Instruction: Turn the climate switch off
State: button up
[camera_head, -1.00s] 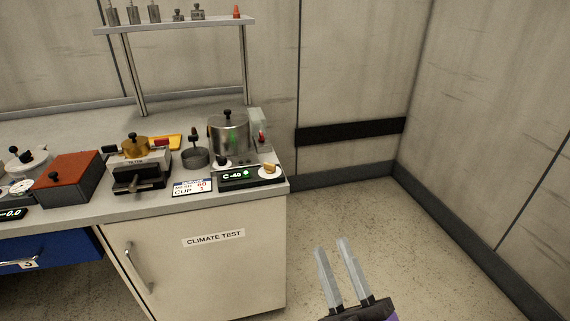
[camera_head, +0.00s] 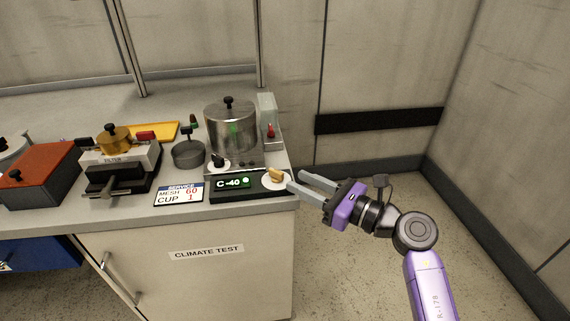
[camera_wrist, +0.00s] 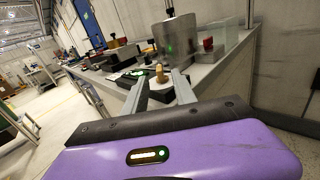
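The climate switch is a yellow knob (camera_head: 275,175) on a round white dial at the right end of a black control panel (camera_head: 228,192). In the wrist view the knob (camera_wrist: 160,75) shows between and beyond the two grey fingers.
A metal pot (camera_head: 230,128) with a black-knobbed lid stands behind the panel, with a clear guard (camera_head: 267,112) at its right. A black knob (camera_head: 218,161) is left of the dial. A service card (camera_head: 179,195) lies left of the panel. Floor right of the bench is clear.

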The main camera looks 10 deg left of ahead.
aim_at(283, 174)
jog(key=shift+a, duration=0.1)
jog(key=shift+x, duration=3.85)
grip_shut()
